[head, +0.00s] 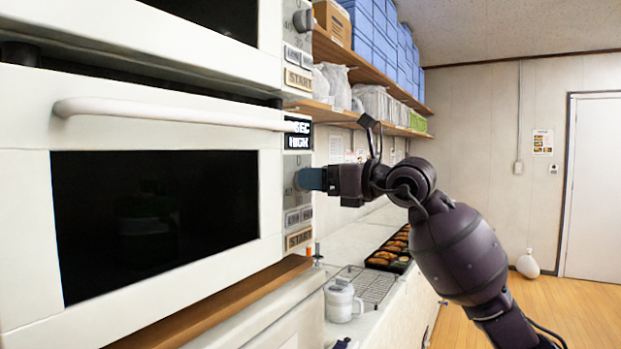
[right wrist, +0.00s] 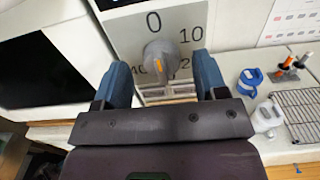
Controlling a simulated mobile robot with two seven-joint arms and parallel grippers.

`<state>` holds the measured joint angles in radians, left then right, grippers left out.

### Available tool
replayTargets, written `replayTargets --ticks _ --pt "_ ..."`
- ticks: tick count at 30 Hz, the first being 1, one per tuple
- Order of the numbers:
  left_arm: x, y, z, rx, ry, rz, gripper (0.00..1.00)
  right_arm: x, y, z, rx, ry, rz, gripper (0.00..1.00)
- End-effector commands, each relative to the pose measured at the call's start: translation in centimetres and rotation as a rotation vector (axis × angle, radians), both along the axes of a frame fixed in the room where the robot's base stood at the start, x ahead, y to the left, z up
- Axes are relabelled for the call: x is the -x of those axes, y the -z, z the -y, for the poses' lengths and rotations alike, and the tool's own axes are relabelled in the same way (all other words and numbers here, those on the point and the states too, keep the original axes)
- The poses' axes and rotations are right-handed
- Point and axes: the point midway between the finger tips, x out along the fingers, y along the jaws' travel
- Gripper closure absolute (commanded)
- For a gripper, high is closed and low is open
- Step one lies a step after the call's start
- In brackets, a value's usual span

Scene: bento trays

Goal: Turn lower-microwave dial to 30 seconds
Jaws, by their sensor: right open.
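The lower microwave (head: 25,215) is white with a dark window, a long handle and a control panel on its right edge. Its display (head: 298,134) reads "SEC" and "HIGH"; any number is not legible. Its grey dial (right wrist: 160,52) shows in the right wrist view with an orange mark and the numbers 0, 10 and 20 around it; the lower numbers are partly hidden. My right gripper (head: 312,179) is at the dial, pointing at the panel. In the right wrist view its blue fingers (right wrist: 161,78) are open, one on each side of the dial. Contact cannot be told.
The upper microwave (head: 205,62) with its own dial (head: 303,21) is just above. Below are a white lidded container (head: 341,301), a wire rack (head: 366,287) and a food tray (head: 379,264) on the counter. Shelves (head: 375,69) with boxes and bags run behind.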

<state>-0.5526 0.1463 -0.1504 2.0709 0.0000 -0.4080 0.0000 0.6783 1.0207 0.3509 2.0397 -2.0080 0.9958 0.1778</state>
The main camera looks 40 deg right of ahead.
Motion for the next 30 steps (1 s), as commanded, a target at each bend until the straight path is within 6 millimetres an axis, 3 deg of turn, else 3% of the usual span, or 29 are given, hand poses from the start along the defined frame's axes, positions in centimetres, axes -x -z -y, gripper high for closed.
replayTargets --ticks 6,16,17,25,30 --pt "0.0 0.0 -0.2 -0.005 0.003 -0.001 1.0 -1.6 0.0 -0.7 0.0 0.0 0.0 0.34" --pt "0.4 0.2 -0.3 -0.006 0.002 -0.009 1.0 -1.9 0.0 -0.8 0.0 0.0 0.0 0.34" --pt "0.5 0.2 -0.3 -0.005 0.001 -0.009 1.0 -1.9 0.0 -0.8 0.0 0.0 0.0 0.36" --pt "0.6 0.2 -0.2 -0.003 -0.002 -0.011 1.0 -1.9 0.0 -0.8 0.0 0.0 0.0 0.77" --pt "0.5 0.1 0.0 0.002 -0.006 -0.008 1.0 -1.8 0.0 -0.8 -0.006 0.0 -0.002 0.8"
